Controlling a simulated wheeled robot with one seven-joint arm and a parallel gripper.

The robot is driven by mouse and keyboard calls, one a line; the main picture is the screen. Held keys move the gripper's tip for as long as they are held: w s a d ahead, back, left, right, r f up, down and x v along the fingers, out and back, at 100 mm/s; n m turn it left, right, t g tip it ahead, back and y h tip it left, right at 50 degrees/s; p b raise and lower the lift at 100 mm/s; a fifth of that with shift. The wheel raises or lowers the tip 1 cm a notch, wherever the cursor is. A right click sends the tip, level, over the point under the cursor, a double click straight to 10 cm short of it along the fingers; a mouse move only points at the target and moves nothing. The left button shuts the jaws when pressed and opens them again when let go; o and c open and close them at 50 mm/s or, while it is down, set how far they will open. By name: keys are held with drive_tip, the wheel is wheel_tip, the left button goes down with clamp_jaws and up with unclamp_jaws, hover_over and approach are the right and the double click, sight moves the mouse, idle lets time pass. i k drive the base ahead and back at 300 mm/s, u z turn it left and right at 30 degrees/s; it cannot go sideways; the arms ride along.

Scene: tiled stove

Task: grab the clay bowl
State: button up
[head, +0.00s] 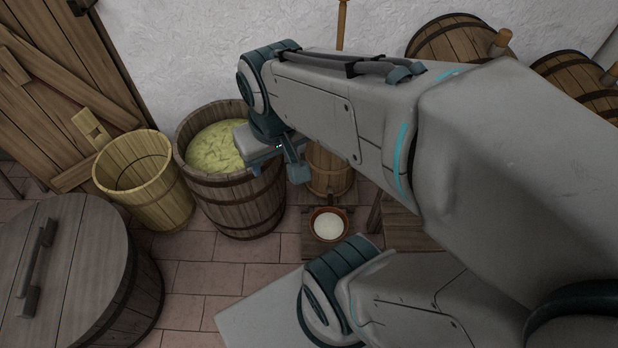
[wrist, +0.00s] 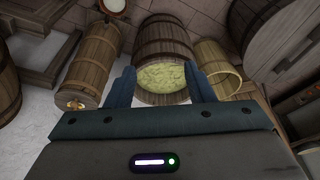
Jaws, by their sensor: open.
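The clay bowl (head: 328,225) is small and brown with white contents. It sits low on a wooden stand below the small upright barrel in the head view, to the right of my gripper (head: 278,168). In the wrist view the bowl (wrist: 114,6) is cut off at the top edge, left of centre. My gripper (wrist: 160,78) is open and empty, with both fingers spread apart. It is above and apart from the bowl, by the tub of pale green contents.
The large tub (head: 245,208) stands beside an empty light wooden bucket (head: 150,200). A lidded barrel (head: 80,265) is at lower left. The slim barrel (wrist: 82,75) stands near the bowl. Tiled floor (head: 195,285) is open in front of the tub.

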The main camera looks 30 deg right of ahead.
sight(327, 223)
drive_tip(key=u, duration=2.35)
drive_tip(key=k, duration=1)
drive_tip(key=z, duration=0.95)
